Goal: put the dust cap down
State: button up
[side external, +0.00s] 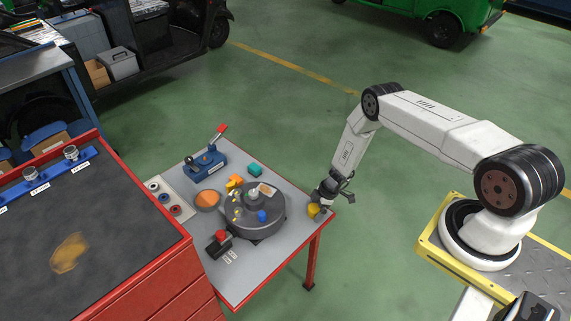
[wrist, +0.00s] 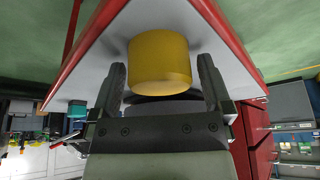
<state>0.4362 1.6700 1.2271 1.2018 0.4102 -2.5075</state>
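The dust cap appears to be the yellow cylinder (side external: 313,211) at the table's right corner, beside my gripper (side external: 324,201). In the wrist view the yellow cap (wrist: 159,62) is between the two fingers of my gripper (wrist: 162,63), in front of the grey tabletop. The cap's contact with the table is hard to make out.
A dark round turntable (side external: 270,228) with small parts stands left of my gripper. A blue tool with a red handle (side external: 207,162), an orange dish (side external: 207,200) and a teal block (side external: 255,169) are farther left. The table's red edge (side external: 292,257) is close by.

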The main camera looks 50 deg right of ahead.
jog(key=shift+r, duration=0.25)
jog(key=v, duration=1.2)
dwell(0.3)
dwell(0.6)
jog(key=a+r+m+g+h, duration=0.15)
jog(key=a+r, duration=0.25)
jog(key=r, duration=0.5)
jog(key=a+r+m+t, duration=0.1)
jog(key=a+r+m, duration=0.3)
jog(key=r, duration=0.5)
jog(key=s+a+r+m+h, duration=0.1)
jog(key=s+a+r+m, duration=0.1)
jog(key=s+a+r, duration=0.2)
jog(key=s+a+r+m+h, duration=0.1)
jog(key=s+a+r+m, duration=0.2)
jog(key=s+r, duration=0.4)
jog(key=shift+s+a+r, duration=0.35)
jog(key=shift+a+r, duration=0.25)
jog(key=shift+r, duration=0.3)
